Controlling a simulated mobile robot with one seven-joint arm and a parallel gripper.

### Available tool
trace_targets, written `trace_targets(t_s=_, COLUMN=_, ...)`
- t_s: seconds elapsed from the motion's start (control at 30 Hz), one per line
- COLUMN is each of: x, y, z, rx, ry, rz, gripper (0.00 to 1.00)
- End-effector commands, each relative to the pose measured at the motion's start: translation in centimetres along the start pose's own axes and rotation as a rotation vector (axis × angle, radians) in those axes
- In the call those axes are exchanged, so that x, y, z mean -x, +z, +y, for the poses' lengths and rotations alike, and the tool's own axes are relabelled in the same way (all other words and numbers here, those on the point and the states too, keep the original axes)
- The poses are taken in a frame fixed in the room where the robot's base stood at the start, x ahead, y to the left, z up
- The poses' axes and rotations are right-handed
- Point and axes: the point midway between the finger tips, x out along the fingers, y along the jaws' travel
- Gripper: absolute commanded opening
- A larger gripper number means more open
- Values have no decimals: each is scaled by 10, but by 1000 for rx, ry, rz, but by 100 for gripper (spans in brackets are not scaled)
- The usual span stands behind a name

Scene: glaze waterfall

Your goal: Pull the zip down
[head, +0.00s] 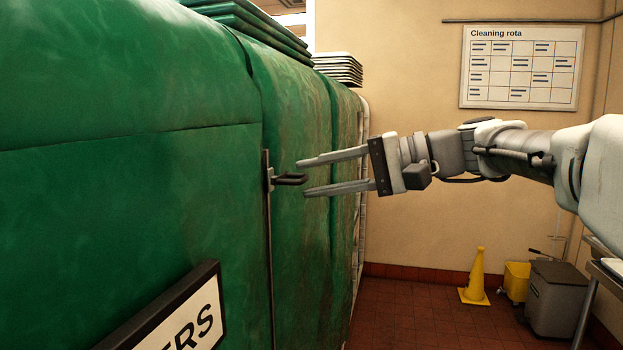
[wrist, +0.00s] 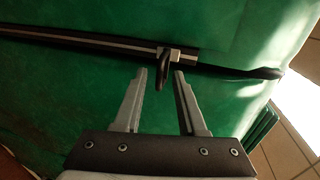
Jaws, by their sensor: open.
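The green cover (head: 130,190) fills the left half of the head view, with a dark vertical zip (head: 267,235) running down it. The zip's slider and dark pull tab (head: 290,179) stand out near the top of the zip. My gripper (head: 303,177) is open, its fingers one above the other, tips close to the pull tab. In the wrist view the zip (wrist: 90,40) crosses the green cover, and the pull tab (wrist: 161,75) hangs between the tips of my open gripper (wrist: 161,78). No finger clearly touches the tab.
A framed sign (head: 170,315) sits on the cover at lower left. Stacked trays (head: 338,68) rest on top. A yellow cone (head: 475,277), a yellow bucket (head: 515,281) and a grey bin (head: 558,293) stand at the right. The tiled floor between is clear.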

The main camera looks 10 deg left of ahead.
Motion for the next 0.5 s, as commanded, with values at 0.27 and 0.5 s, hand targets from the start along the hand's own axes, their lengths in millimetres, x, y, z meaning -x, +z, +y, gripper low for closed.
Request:
trace_targets(t_s=0.27, x=-25, y=0, z=0, rx=-1, ry=0, rz=0, gripper=40)
trace_targets(t_s=0.5, x=-26, y=0, z=1, rx=-1, ry=0, rz=1, gripper=40)
